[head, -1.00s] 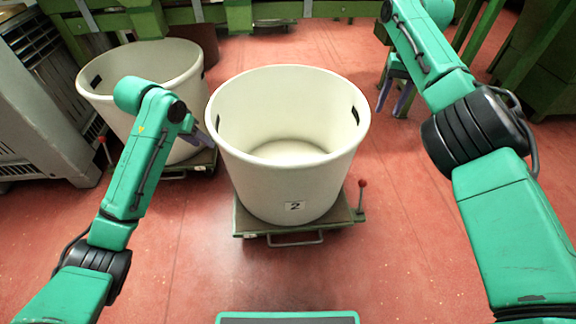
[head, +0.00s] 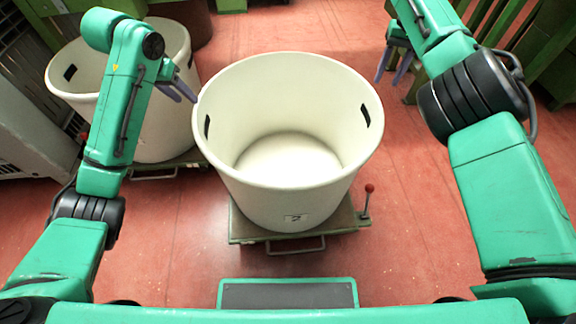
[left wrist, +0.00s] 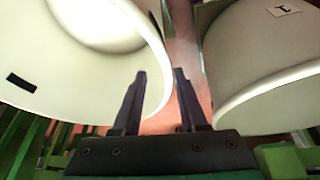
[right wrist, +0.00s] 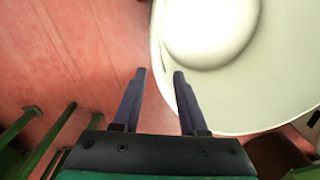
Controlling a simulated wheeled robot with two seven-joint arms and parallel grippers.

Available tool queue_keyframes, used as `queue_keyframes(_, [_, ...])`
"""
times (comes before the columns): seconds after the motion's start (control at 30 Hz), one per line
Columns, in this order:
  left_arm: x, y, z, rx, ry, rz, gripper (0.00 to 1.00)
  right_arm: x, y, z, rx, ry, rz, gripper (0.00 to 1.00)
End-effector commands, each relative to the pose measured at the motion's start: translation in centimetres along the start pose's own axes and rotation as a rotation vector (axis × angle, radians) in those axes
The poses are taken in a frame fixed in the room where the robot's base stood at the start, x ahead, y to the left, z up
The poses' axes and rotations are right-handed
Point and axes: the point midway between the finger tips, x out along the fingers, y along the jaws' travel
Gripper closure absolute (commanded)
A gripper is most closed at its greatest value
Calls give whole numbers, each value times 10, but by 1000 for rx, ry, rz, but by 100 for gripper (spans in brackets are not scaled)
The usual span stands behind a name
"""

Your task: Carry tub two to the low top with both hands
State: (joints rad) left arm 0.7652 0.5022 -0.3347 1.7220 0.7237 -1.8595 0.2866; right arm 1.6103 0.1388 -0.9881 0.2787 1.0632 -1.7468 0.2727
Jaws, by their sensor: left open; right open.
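Tub two (head: 265,200), a big off-white open tub, looks empty and stands upright on a green wheeled stand (head: 245,230). Dark handle slots show in its left and right walls; its label is seen at a steep slant. My left gripper (head: 180,90) is open and empty just left of its rim. In the left wrist view tub two (left wrist: 110,100) is left of the fingers (left wrist: 160,75). My right gripper (head: 393,66) is open and empty, beyond and right of the rim. In the right wrist view tub two (right wrist: 280,105) is right of the fingers (right wrist: 163,72), apparently untouched. I cannot tell which surface is the low top.
A second off-white tub (head: 165,135) stands close on the left on its own stand; its label 1 shows in the left wrist view (left wrist: 285,10). A red-knobbed lever (head: 368,192) rises at the stand's right. Green furniture (head: 550,50) is at right. Red floor is open around.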

Motion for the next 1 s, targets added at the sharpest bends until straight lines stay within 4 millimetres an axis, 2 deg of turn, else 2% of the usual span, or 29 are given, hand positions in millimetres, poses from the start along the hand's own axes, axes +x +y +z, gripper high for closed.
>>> queue_keyframes(0.6, [117,0,1,0,-3,0,58,115,2,-1,0,4,4,58])
queue_keyframes(0.8, [137,0,1,-1,-2,0,58,135,1,0,1,3,2,58])
queue_keyframes(1.0, [139,0,0,1,0,0,58,138,0,1,1,0,0,58])
